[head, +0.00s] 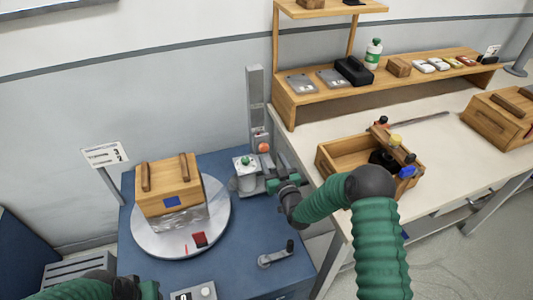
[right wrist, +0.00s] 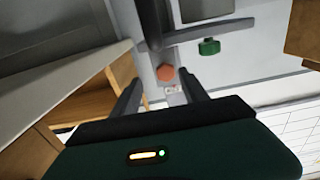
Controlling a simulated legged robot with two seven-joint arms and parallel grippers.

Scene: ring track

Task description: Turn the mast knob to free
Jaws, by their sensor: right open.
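The grey mast (head: 254,98) stands at the back edge of the blue bench. Its orange-red knob (head: 263,148) is low on the mast. In the right wrist view the knob (right wrist: 166,73) looks many-sided and lies ahead of the gap between my fingers. My right gripper (head: 268,165) is beside the lower mast, and in the right wrist view its fingers (right wrist: 160,92) are apart with nothing between them. I cannot tell which setting the knob is at. My left gripper (head: 137,289) is partly visible at the bottom left; its fingers do not show clearly.
A round turntable (head: 222,222) carries a wooden box (head: 168,186) on wrapped material. A white canister (head: 245,176) stands close to my right gripper. A crank (head: 276,256) is on the bench front. An open wooden tray (head: 337,166) sits on the table at right.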

